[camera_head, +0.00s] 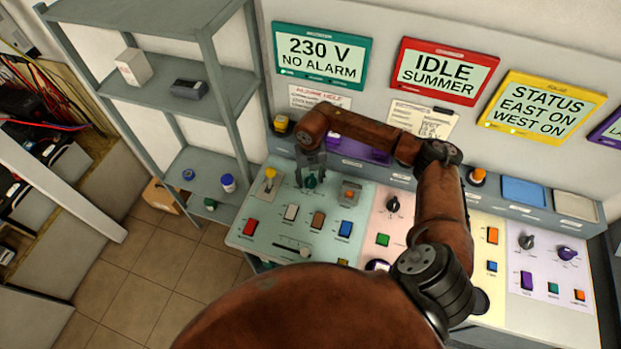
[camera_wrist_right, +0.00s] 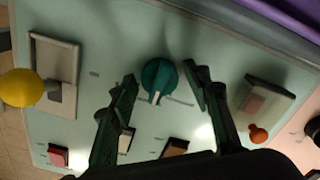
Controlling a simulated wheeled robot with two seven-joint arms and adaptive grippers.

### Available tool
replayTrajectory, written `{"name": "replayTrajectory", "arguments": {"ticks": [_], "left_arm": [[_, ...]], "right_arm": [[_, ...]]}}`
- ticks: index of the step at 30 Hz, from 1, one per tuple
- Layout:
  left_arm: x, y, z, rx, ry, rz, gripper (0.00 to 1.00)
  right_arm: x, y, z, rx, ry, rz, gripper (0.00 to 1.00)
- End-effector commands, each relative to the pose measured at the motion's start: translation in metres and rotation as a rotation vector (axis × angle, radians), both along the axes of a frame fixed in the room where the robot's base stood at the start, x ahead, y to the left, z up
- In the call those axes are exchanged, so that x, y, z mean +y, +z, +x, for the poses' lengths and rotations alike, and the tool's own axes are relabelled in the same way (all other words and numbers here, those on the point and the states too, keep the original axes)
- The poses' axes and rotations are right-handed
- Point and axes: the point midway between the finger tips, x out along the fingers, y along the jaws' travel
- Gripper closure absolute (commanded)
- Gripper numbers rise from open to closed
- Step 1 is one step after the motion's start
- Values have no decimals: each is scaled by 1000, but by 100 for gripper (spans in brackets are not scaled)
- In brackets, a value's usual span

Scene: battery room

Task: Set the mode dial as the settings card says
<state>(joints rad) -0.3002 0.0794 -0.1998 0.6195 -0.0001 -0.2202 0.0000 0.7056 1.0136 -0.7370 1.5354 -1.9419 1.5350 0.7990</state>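A teal dial (camera_wrist_right: 160,78) with a pale pointer mark sits on the pale green panel section; it also shows in the head view (camera_head: 310,183). Its label is too small to read. My right gripper (camera_head: 311,168) is over this dial. In the right wrist view its fingers (camera_wrist_right: 160,72) are apart, one on each side of the dial, with gaps visible. Paper cards hang on the wall: one headed in red (camera_head: 318,97) and one cream card (camera_head: 422,119) partly behind my arm, their small text unreadable. My left gripper is not in view.
A yellow-knobbed lever (camera_head: 269,178) stands left of the dial and an orange-tipped switch (camera_head: 349,194) right of it. Coloured buttons lie in front. A black dial (camera_head: 393,203) is on the pink section. Screens read "230 V NO ALARM", "IDLE SUMMER" and "STATUS EAST ON WEST ON".

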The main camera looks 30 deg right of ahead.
Motion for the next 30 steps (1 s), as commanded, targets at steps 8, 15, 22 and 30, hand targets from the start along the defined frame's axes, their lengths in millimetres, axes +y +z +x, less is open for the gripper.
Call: {"name": "replayTrajectory", "arguments": {"ticks": [8,15,22,30], "left_arm": [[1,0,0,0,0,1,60],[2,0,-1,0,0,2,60],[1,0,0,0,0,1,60],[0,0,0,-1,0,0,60]], "right_arm": [[0,0,0,-1,0,0,50],[0,19,2,-4,1,0,50],[-1,67,1,-4,1,-1,50],[0,110,1,-2,0,0,50]]}}
